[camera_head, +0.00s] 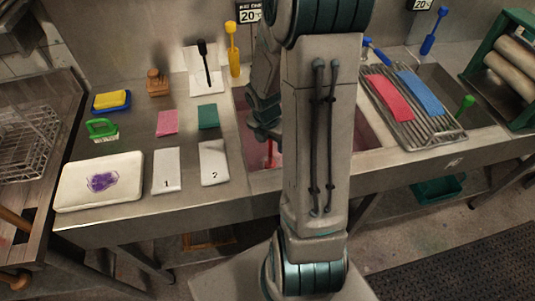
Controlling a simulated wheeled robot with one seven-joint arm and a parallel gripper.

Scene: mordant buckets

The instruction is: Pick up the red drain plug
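A small upright red piece (269,155), which looks like the red drain plug, shows in the sink basin (256,180) just left of my arm's large front link. My gripper (267,138) is low over the basin, directly above the red piece. The arm hides much of the gripper and the right side of the basin. I cannot tell whether the fingers touch the plug or are open or shut. The basin looks reddish inside.
The left counter holds a white tray (75,194) with a purple stain, a green-handled brush (103,129), a yellow sponge (110,99) and cards. Right of the sink, a ribbed rack (435,131) bears red and blue cloths. A green roller frame (487,68) stands far right.

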